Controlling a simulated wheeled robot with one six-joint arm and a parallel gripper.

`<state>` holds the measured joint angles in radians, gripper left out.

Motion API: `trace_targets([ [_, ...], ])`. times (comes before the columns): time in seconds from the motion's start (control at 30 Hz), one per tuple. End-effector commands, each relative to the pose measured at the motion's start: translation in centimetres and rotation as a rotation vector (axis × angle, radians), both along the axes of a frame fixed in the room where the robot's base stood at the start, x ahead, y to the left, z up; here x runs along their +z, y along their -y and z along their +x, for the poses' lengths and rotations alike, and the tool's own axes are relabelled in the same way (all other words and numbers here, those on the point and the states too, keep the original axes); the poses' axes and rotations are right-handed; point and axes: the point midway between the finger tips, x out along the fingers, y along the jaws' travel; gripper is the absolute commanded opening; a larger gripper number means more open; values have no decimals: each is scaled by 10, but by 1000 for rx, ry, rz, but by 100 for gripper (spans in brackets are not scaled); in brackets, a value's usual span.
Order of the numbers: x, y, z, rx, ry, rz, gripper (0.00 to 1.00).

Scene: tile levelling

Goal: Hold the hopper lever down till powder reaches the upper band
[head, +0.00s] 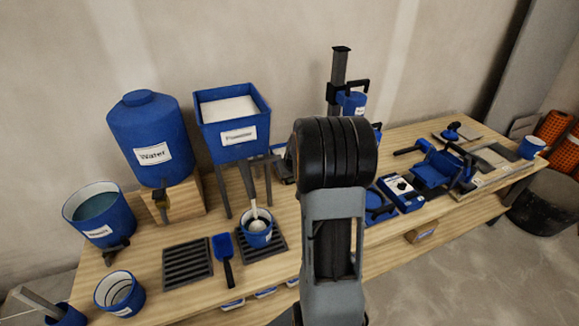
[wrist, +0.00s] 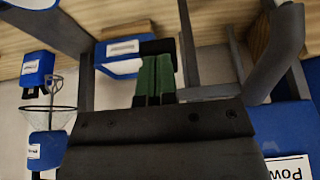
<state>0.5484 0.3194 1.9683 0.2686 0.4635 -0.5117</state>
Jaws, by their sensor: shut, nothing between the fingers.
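The blue hopper (head: 232,140), labelled Powder, stands on grey legs and holds white powder (head: 229,109). A blue cup (head: 258,240) stands under its spout (head: 247,180). A white streak runs from the spout into the cup, where white powder shows; I cannot make out the cup's bands. In the wrist view the hopper (wrist: 295,140) is at the lower right. My gripper (wrist: 155,80) is shut, its green fingertips together, in front of a black part (wrist: 160,47). I cannot tell whether that is the lever or whether they touch. In the head view my arm hides the gripper.
A blue water tank (head: 150,135) and a blue bucket (head: 98,215) stand left of the hopper. Tools crowd the bench's right side.

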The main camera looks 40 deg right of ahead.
Motion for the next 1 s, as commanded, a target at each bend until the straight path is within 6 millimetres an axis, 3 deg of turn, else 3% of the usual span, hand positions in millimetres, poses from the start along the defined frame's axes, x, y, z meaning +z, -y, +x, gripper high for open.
trace_targets([
  [1.0,7,0,0,0,0,0,0],
])
